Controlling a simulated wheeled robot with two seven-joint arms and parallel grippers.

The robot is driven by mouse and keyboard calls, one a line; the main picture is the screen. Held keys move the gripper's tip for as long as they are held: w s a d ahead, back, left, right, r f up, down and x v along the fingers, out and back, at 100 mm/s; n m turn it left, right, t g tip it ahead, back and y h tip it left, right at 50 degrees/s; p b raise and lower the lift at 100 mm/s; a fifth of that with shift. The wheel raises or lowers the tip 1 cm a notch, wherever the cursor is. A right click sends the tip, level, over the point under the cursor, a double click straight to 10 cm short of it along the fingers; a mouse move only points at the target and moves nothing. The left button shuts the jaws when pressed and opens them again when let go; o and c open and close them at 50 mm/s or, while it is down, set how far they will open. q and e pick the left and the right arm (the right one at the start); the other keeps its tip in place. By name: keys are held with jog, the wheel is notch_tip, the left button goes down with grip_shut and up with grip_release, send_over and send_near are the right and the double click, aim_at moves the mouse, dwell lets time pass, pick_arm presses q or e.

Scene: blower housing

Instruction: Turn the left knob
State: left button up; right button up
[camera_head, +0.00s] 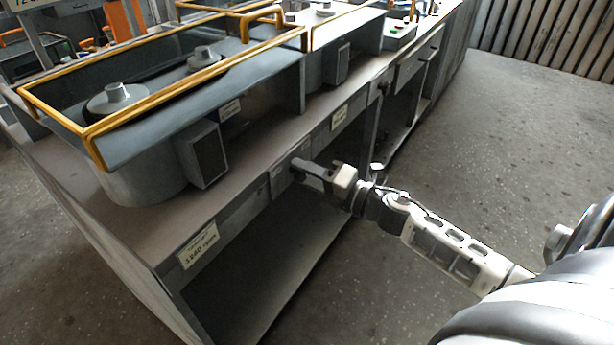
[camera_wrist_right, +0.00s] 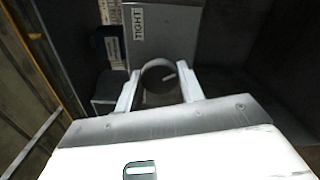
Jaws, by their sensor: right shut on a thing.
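The left knob (camera_wrist_right: 158,76) is a dark round dial with a light mark on its face, seen in the right wrist view. It sits on a grey front panel of the bench, beside a white label (camera_wrist_right: 138,23) that appears to read "TIGHT". My right gripper (camera_wrist_right: 160,92) is shut on the knob, one pale finger on each side. In the head view my right gripper (camera_head: 312,172) reaches the bench front from the right and mostly hides the knob. My left gripper is not in view.
The long grey bench (camera_head: 110,228) carries blower housings with yellow-orange frames (camera_head: 95,140). A label plate (camera_head: 198,246) is on its front edge. Open shelf space lies below the panel. Bare floor (camera_head: 510,140) is free to the right.

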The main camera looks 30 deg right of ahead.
jog(key=shift+f+n, duration=0.1)
jog(key=shift+n, duration=0.8)
jog(key=shift+b, duration=0.3)
jog(key=o, duration=1)
jog(key=shift+c, duration=0.2)
jog(key=shift+s, duration=0.1)
jog(key=b+v, duration=0.1)
jog(key=v, duration=1.4)
jog(key=shift+s, duration=0.4)
jog(key=shift+d, duration=0.1)
